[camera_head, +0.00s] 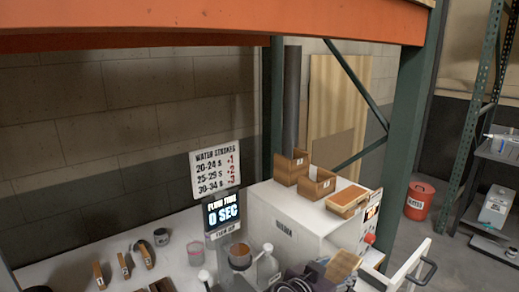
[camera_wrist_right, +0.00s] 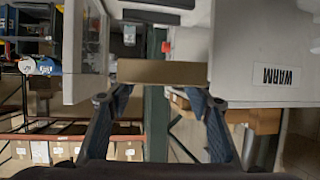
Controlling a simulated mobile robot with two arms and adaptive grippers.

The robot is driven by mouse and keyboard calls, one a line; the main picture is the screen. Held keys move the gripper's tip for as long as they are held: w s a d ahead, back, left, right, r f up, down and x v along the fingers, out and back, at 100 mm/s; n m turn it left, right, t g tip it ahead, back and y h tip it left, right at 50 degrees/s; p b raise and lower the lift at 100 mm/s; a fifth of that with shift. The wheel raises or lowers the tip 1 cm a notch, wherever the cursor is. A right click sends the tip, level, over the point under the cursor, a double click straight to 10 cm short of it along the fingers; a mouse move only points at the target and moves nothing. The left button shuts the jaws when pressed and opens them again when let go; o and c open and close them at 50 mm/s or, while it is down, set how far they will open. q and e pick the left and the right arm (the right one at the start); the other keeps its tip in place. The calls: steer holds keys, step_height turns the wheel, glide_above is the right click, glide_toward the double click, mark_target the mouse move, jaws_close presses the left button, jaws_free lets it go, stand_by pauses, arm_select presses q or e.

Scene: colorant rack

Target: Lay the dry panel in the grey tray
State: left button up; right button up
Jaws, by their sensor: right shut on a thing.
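My right gripper (camera_head: 318,274) is low in the head view, in front of the white cabinet. A flat tan-brown panel (camera_head: 342,266) shows beside it. In the right wrist view the gripper (camera_wrist_right: 160,98) is shut on the panel (camera_wrist_right: 162,72), which spans between its two fingertips and shows edge-on. The panel is held in the air. I cannot make out a grey tray in either view. My left gripper is not in view.
The white cabinet (camera_head: 290,222) stands at the right of the bench and carries wooden boxes (camera_head: 317,186) and a box with an orange-brown top (camera_head: 347,198). Cups and bottles (camera_head: 268,266) crowd the bench front. A sign (camera_head: 215,166) and display (camera_head: 222,211) stand behind.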

steer(key=s+a+f+n+t+y+b, duration=0.1)
steer(key=s+f+n+t+y+b, duration=0.1)
steer(key=s+f+n+y, duration=0.35)
steer(key=s+f+n+t+y+b, duration=0.1)
steer(key=s+f+n+y, duration=0.2)
steer(key=f+n+y, duration=0.5)
arm_select(q)
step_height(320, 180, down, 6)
steer(key=b, duration=0.3)
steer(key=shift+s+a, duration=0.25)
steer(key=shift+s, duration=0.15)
arm_select(e)
steer(key=s+r+n+g+y, duration=0.5)
steer(key=s+r+n+y, duration=0.1)
steer(key=s+r, duration=0.4)
steer(key=shift+s+d+y, duration=0.15)
steer(key=shift+d+y, duration=0.1)
steer(key=shift+y, duration=0.2)
